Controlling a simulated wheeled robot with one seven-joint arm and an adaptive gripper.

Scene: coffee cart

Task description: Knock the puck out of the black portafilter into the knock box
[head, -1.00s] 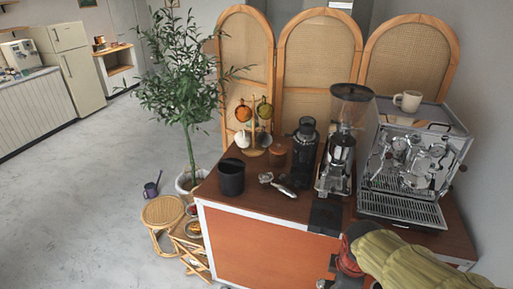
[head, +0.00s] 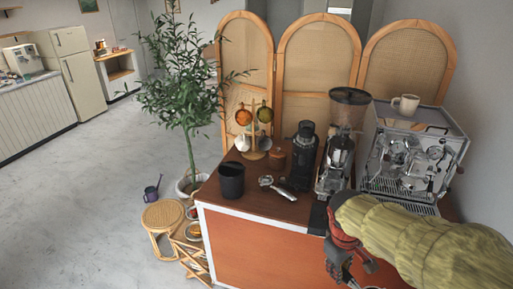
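My gripper (head: 342,270) is at the bottom edge, in front of the cart and away from both. Its fingers are small and partly cut off, so its opening is unclear.
A grinder (head: 336,155) and a smaller black grinder (head: 303,155) stand behind and right of the portafilter. The espresso machine (head: 412,165) is at right.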

